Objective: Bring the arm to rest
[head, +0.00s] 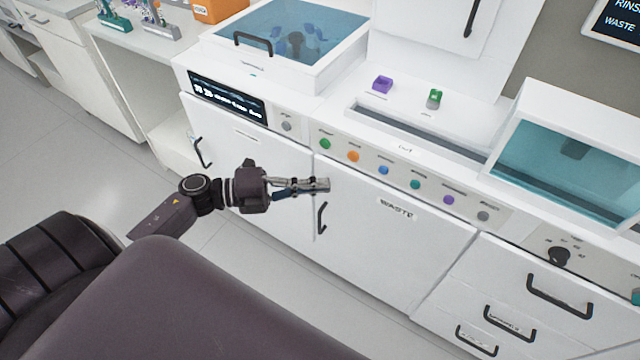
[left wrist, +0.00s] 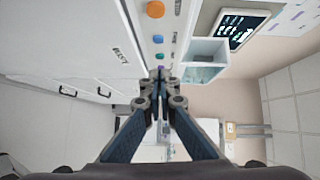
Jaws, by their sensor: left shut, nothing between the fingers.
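My left gripper (head: 322,186) is shut and empty in the head view. It is held out in front of the white cabinet doors, below the row of coloured buttons. In the left wrist view its two fingers (left wrist: 160,82) meet at the tips with nothing between them. My left arm comes in from the lower left of the head view. My right gripper does not show in either view.
The cabinet door marked WASTE (head: 395,235) stands behind the gripper. A row of coloured buttons (head: 384,169) runs above it. Drawers with black handles (head: 510,320) are at the lower right. A teal-windowed box (head: 560,165) stands on the counter. The floor at left (head: 60,160) is clear.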

